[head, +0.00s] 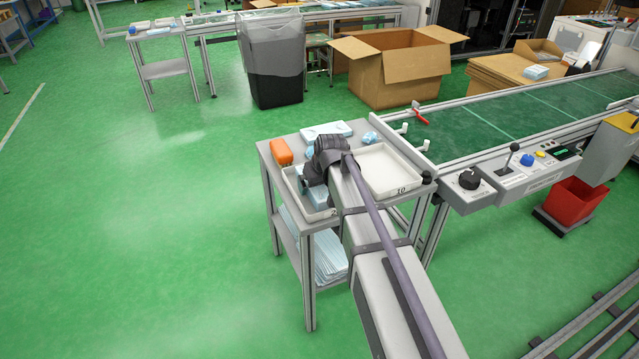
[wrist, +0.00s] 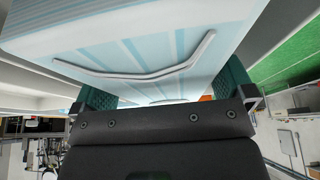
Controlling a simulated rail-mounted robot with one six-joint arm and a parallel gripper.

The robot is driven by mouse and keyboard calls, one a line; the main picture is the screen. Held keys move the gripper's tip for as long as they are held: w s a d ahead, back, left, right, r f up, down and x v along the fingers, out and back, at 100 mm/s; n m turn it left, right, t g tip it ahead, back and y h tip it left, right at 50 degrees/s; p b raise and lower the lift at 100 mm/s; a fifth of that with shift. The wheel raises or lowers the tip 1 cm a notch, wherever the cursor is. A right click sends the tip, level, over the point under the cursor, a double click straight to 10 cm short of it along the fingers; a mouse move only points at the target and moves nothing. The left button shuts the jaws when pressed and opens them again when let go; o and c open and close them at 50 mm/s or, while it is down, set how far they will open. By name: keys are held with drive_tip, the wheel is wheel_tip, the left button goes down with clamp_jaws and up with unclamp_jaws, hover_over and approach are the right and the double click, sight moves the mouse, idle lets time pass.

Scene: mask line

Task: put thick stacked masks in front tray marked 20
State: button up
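My gripper (head: 322,162) is low over the left front tray (head: 327,213), whose front mark is partly hidden and shows a 2. In the wrist view a thick light-blue mask stack (wrist: 150,35) fills the top, with pale nose wires across it. My gripper's green-padded fingers (wrist: 166,90) stand wide apart, one on each side of the stack, and look shut on it. The stack hides the fingertips. In the head view light-blue masks (head: 318,196) show under my gripper inside this tray. Whether the stack rests on the tray floor is hidden.
A white tray marked 10 (head: 390,172) sits to the right, empty where visible. Behind are an orange object (head: 282,151), a flat blue mask pile (head: 325,130) and a small blue item (head: 369,138). The green conveyor (head: 500,118) runs off to the right.

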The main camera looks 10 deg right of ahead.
drive_tip(key=shift+r, duration=0.1)
drive_tip(key=a+p+v, duration=0.1)
drive_tip(key=p+v, duration=1.1)
drive_tip(key=s+f+m+g, duration=0.15)
drive_tip(key=s+g, duration=0.35)
drive_tip(key=s, duration=1.5)
wheel_tip(320, 180, up, 18)
drive_tip(key=p, duration=1.6)
drive_tip(key=shift+w+f+m+h+p, duration=0.15)
drive_tip(key=shift+w+m+h+p, duration=0.2)
drive_tip(key=shift+h, duration=0.05)
drive_tip(key=shift+d, duration=0.1)
